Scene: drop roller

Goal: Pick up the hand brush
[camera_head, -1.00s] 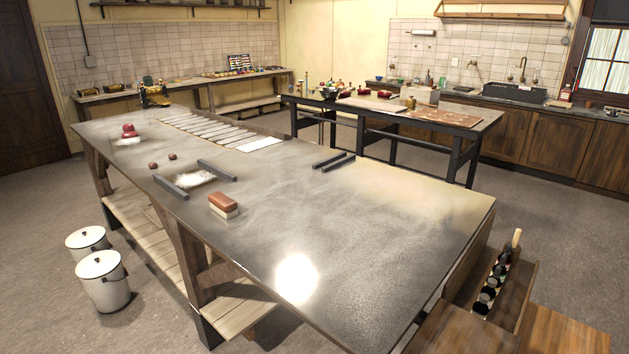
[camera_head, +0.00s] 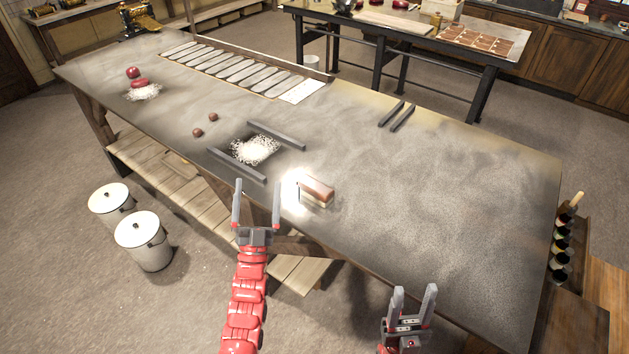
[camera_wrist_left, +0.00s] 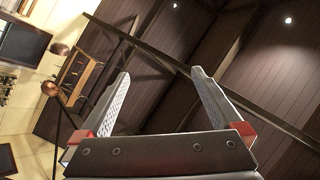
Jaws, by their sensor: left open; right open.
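The hand brush (camera_head: 317,191), a block with a reddish-brown top and a paler lower part, lies on the dark worktable (camera_head: 430,190) near its front edge. My left gripper (camera_head: 257,206) is open and empty, to the left of the brush and apart from it, at the table's front edge. In the left wrist view my left gripper's fingers (camera_wrist_left: 155,105) are spread with nothing between them, and that camera looks up at the ceiling and walls. My right gripper (camera_head: 413,300) is open and empty, low in the picture, in front of the table.
Two dark bars (camera_head: 237,165) flank a white powder pile (camera_head: 255,149) left of the brush. Two more bars (camera_head: 397,116) lie farther back. Small brown balls (camera_head: 197,132) and red objects (camera_head: 139,83) sit at left. White lidded buckets (camera_head: 143,240) stand on the floor.

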